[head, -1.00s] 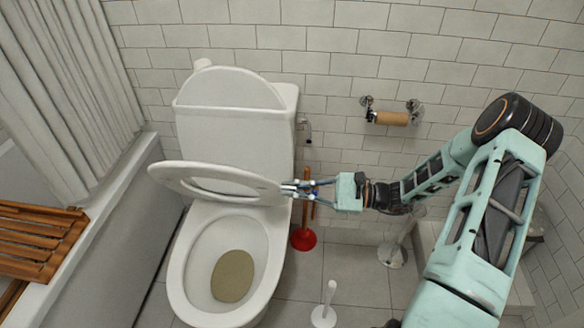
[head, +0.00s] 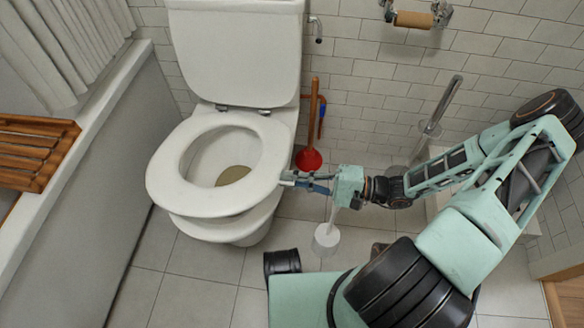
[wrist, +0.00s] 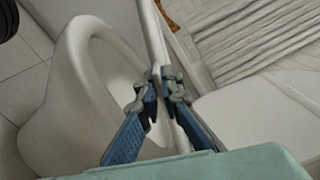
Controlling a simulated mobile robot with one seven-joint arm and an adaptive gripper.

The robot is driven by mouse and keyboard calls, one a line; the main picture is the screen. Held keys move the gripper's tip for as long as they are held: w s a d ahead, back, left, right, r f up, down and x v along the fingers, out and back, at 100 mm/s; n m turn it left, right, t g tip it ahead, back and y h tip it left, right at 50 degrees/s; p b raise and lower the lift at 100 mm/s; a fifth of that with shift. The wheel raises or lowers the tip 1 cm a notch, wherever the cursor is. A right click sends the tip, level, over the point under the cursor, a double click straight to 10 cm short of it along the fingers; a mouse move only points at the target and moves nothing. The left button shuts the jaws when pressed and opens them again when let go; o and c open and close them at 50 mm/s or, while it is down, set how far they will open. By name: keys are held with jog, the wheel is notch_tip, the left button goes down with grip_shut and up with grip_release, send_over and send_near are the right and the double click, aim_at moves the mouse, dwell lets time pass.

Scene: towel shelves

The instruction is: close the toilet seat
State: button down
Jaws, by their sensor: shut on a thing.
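The white toilet (head: 232,232) stands left of centre in the head view. Its ring seat (head: 170,170) is down close over the bowl, with its front edge a little above the rim. The bowl opening shows through the ring. My gripper (head: 288,179) is shut on the seat's right edge. In the wrist view the seat shows edge-on as a thin white strip (wrist: 152,35) between the fingers (wrist: 160,82), with the bowl rim (wrist: 68,60) to its left. A white upright panel (head: 235,50) stands behind the seat; I cannot tell lid from tank there.
A red plunger (head: 308,158) and a white toilet brush (head: 326,238) stand right of the toilet. A paper roll holder (head: 413,19) is on the tiled wall. The bathtub (head: 110,150) with a wooden rack (head: 35,150) is at left.

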jog(key=shift+s+f, duration=0.1)
jog(key=shift+f, duration=0.55)
jog(key=c, duration=2.1)
grip_release()
jog(key=d, duration=0.4)
jog(key=s+d, duration=0.1)
jog(key=d, duration=0.3)
jog(key=s+d, duration=0.1)
jog(key=d, duration=0.3)
jog(key=shift+s, duration=0.1)
